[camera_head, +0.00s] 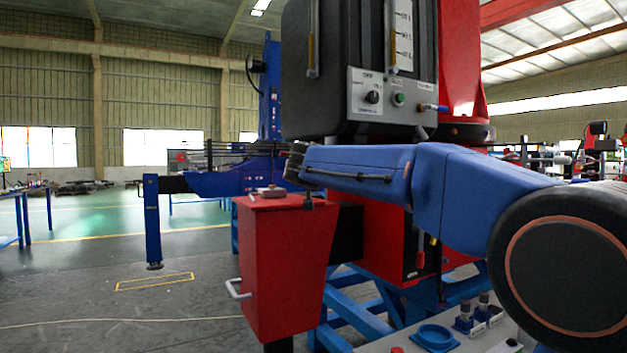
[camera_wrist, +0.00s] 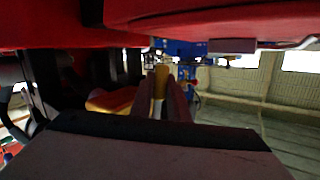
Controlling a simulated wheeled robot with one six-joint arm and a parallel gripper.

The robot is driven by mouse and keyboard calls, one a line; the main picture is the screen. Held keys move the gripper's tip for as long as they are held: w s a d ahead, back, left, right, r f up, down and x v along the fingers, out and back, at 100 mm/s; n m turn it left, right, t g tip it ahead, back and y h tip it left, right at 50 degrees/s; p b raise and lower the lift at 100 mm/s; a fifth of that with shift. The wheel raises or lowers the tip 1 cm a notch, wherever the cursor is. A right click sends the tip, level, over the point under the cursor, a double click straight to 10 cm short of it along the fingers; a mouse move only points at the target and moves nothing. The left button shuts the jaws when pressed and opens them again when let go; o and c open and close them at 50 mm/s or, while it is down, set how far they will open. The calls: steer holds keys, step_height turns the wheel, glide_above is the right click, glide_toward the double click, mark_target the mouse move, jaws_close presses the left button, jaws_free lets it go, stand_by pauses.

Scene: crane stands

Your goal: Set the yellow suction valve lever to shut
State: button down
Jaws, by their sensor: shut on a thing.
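In the wrist view my gripper (camera_wrist: 161,98) is shut on a narrow upright yellow piece, which looks like the yellow suction valve lever (camera_wrist: 160,78). The lever stands between the two fingers, and its lower part is hidden by them. An orange-yellow rounded part (camera_wrist: 113,100) lies just left of the fingers; I cannot tell whether it belongs to the valve. In the head view neither my gripper nor the lever can be made out; my blue arm crosses in front of the machine.
A red surface (camera_wrist: 215,15) hangs close above my gripper in the wrist view. In the head view a red box (camera_head: 282,265) with a handle stands before the dark control cabinet (camera_head: 345,60). A blue frame (camera_head: 350,315) is below. Open floor lies at left.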

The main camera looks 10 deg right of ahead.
steer(key=shift+w+r+m+t, duration=0.15)
steer(key=shift+w+m+t, duration=0.15)
steer(key=shift+t, duration=0.3)
steer(key=c, duration=2)
jaws_free()
steer(key=shift+s+a, duration=0.1)
steer(key=v, duration=1.7)
steer(key=shift+s, duration=0.1)
